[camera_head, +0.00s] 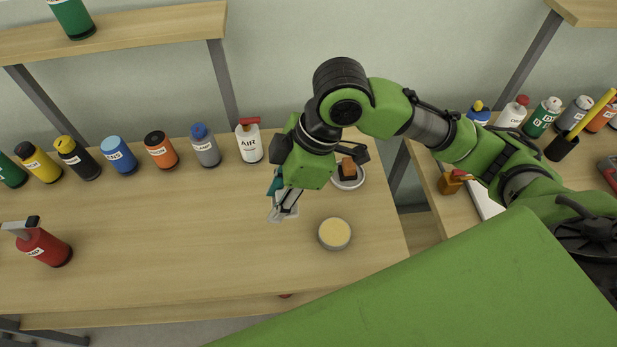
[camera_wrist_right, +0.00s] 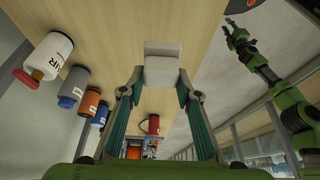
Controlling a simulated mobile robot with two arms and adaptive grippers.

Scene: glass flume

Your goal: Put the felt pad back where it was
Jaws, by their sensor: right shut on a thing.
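My right gripper (camera_head: 284,205) reaches down over the middle of the wooden workbench and is shut on a pale grey pad, which looks like the felt pad (camera_head: 285,213). In the right wrist view the pad (camera_wrist_right: 162,66) sits between the two fingertips of the right gripper (camera_wrist_right: 162,82), with bench top behind it. The gap between pad and bench is hard to judge. My left gripper (camera_wrist_right: 238,38) shows small at the upper right of the right wrist view, away from the bench; its finger state is unclear. It is not in the head view.
A round tin with a pale yellow top (camera_head: 334,235) stands right of the pad. A white dish (camera_head: 349,183) with a brown block stands behind the right gripper. Several bottles line the back edge, including a white AIR bottle (camera_head: 249,143). A red bottle (camera_head: 44,247) stands left. The middle-left bench is clear.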

